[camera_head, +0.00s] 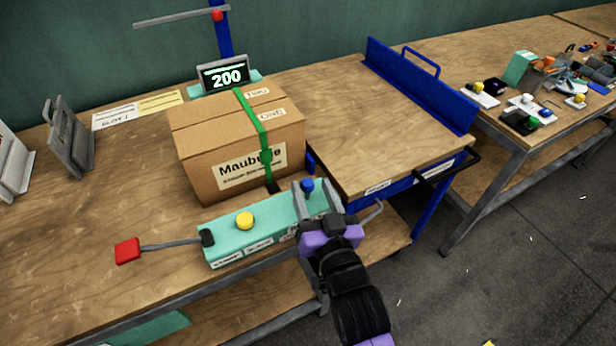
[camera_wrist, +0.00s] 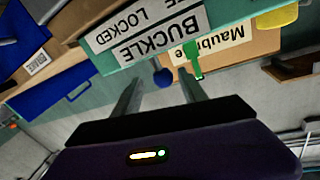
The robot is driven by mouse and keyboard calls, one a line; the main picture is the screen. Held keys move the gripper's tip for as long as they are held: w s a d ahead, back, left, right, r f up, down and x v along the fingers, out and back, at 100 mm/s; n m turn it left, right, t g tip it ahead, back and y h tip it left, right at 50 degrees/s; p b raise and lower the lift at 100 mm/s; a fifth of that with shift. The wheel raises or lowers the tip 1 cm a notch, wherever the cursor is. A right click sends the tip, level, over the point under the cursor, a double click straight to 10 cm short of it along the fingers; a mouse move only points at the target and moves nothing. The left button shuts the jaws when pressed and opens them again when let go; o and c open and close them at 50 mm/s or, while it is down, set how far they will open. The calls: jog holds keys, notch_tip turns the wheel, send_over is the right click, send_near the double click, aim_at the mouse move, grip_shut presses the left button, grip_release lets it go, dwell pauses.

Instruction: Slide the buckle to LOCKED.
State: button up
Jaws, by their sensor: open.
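A teal control box (camera_head: 225,256) lies along the bench's front edge. Its blue knob (camera_head: 307,185) is at the right end; it also shows in the wrist view (camera_wrist: 163,77). Inverted labels reading BUCKLE (camera_wrist: 165,32) and LOCKED (camera_wrist: 122,24) are on the box face. My gripper (camera_head: 312,188) is open over the box's right end. In the wrist view, the blue knob appears between the fingertips, with gaps at both sides; contact is not visible. The knob's slot is hidden.
A yellow knob (camera_head: 244,220) and a red-ended lever (camera_head: 127,250) are on the box's left part. A carton (camera_head: 200,150) with a green strap (camera_head: 251,115) stands behind. A display (camera_head: 224,76) reads 200. A blue-railed table (camera_head: 365,160) is at right.

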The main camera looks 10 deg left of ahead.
jog(key=shift+v, duration=1.3)
jog(key=shift+r, duration=0.3)
jog(key=s+d+h, duration=0.2)
jog(key=s+d, duration=0.5)
jog(key=s, duration=0.5)
jog(key=s+d+m+g+h+p, duration=0.1)
jog(key=s+d+h, duration=0.1)
jog(key=s+d, duration=0.6)
jog(key=s+d+m+h, duration=0.1)
jog(key=s+d+h, duration=0.2)
jog(key=s+d, duration=0.5)
jog(key=s, duration=0.7)
jog(key=shift+s+g+p, duration=0.3)
jog(key=shift+g, duration=0.1)
